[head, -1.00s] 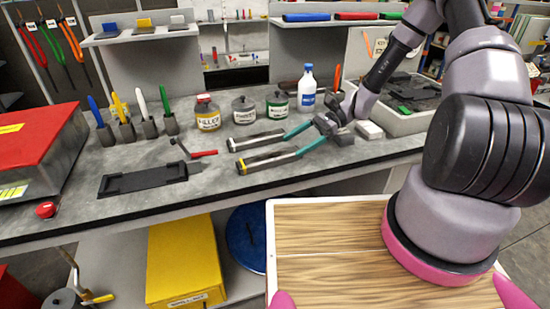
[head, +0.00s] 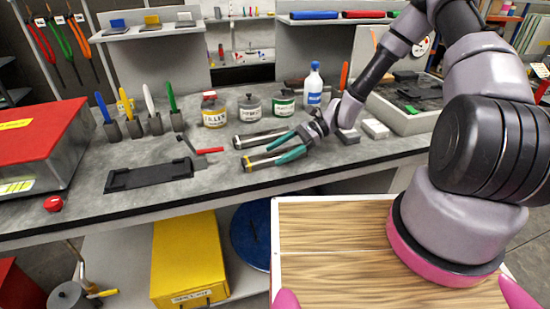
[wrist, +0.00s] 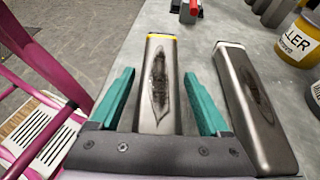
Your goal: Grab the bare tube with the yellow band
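The bare metal tube with the yellow band (head: 270,160) lies on the grey bench near its front edge. In the wrist view this tube (wrist: 157,90) points away from me, with the yellow band at its far end and a dark scorched patch on top. My gripper (head: 285,149) is open, and its teal fingers (wrist: 158,105) stand on either side of the tube, with visible gaps. A second bare tube with a white band (wrist: 250,100) lies just to the right, close to my right finger; in the head view this tube (head: 258,139) lies behind the first.
A black tray (head: 148,174) and a red-handled tool (head: 205,151) lie to the left. The filler can (head: 215,112), other cans and a white bottle (head: 313,88) stand behind. A grey block (head: 347,135) sits right of the gripper. The bench's front edge is close.

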